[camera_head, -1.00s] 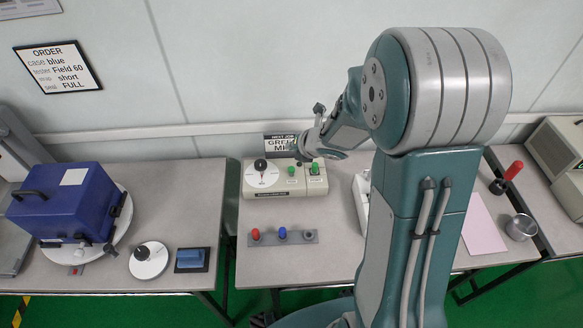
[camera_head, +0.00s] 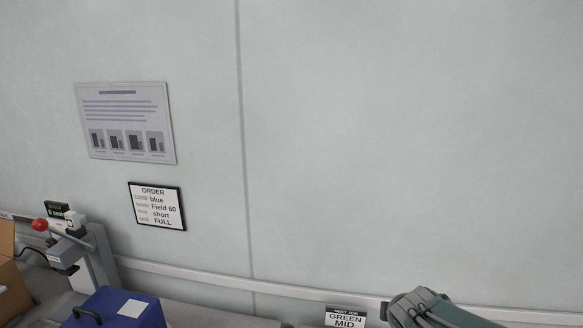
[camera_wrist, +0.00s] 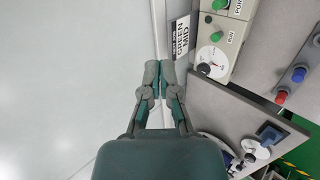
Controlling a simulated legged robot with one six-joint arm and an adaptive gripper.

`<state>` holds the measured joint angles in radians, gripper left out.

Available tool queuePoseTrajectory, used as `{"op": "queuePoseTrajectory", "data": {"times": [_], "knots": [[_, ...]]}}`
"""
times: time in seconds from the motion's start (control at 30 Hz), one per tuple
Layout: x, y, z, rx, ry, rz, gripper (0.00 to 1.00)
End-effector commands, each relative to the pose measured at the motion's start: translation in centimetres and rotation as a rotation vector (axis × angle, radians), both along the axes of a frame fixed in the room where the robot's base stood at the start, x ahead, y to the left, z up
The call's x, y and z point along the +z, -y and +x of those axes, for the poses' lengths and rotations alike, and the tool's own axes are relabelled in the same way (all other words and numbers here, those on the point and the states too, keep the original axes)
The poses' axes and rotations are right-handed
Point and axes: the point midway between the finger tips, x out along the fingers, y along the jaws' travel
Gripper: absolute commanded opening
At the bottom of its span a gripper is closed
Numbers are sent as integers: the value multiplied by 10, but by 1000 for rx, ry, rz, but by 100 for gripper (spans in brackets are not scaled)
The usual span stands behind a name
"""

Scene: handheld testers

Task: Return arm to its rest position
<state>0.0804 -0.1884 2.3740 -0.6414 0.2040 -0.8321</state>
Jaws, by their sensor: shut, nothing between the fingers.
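My gripper (camera_wrist: 161,72) shows in the wrist view with its two fingers together and nothing between them. It is in the air in front of the wall, beside the "NEXT JOB GREEN MID" sign (camera_wrist: 181,38). Part of my arm shows at the bottom right of the head view, just right of that sign (camera_head: 345,317). The tester panel (camera_wrist: 222,45) with its dial and green knobs lies right of the gripper in the wrist view, apart from it.
The blue case (camera_head: 122,308) and a press with a red-knobbed lever (camera_head: 40,225) stand at lower left. An order sign (camera_head: 157,206) and a poster (camera_head: 126,122) hang on the wall. Red and blue knobs (camera_wrist: 290,84) and a blue block (camera_wrist: 270,134) sit on the benches.

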Motion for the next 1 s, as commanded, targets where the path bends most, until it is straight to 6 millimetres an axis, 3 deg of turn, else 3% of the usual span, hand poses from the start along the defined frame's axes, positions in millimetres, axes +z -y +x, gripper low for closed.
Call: {"op": "queuePoseTrajectory", "data": {"times": [0.23, 0.6, 0.8, 1.0], "knots": [[28, -6, -63, -406, 14, 330, 0], [42, -43, -161, -917, -65, 831, 0], [42, -56, -185, -1034, -113, 948, 0], [42, -57, -186, -1042, -118, 955, 0]]}}
